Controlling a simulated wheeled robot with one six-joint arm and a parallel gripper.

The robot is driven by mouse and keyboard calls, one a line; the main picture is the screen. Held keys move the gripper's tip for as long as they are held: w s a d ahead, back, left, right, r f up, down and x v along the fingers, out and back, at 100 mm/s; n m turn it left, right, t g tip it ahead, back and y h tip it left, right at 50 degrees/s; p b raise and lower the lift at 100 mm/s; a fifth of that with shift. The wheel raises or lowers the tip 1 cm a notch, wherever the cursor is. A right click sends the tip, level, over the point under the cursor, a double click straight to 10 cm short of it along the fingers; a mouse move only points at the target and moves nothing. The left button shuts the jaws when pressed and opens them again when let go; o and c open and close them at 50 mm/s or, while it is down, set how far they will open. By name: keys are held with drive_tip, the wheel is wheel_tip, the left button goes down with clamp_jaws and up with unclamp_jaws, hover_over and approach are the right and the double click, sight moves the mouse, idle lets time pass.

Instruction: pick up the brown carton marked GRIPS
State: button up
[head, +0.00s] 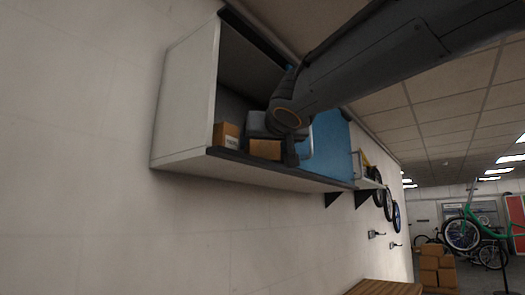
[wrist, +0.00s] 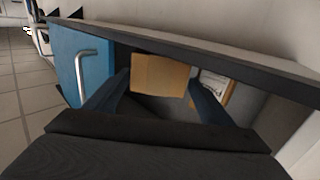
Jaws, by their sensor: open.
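A plain-looking brown carton (head: 265,149) stands in an open wall cabinet, partly hidden by my gripper (head: 286,148). In the wrist view this carton (wrist: 160,75) shows beyond and between the two fingers of my gripper (wrist: 158,92), which are spread wide. I cannot tell whether either finger touches it. A second brown carton (head: 226,136) stands to its left in the head view and bears a white label; it also shows at the right in the wrist view (wrist: 215,85), partly behind a finger. I cannot read the label, nor see GRIPS on either carton.
The grey cabinet (head: 187,95) has a dark front edge along its opening. A blue door with a metal handle (wrist: 82,72) stands beside the opening. A shelf with wheels (head: 378,190) is farther along the wall. Stacked boxes (head: 437,268) stand on the floor beyond.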

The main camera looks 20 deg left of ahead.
drive_tip(key=p+x, duration=0.1)
drive_tip(key=x, duration=0.3)
drive_tip(key=shift+d+r, duration=0.1)
drive_tip(key=shift+r, duration=0.05)
drive_tip(key=c, duration=1)
drive_tip(key=shift+o, duration=0.2)
drive_tip(key=shift+r, duration=0.1)
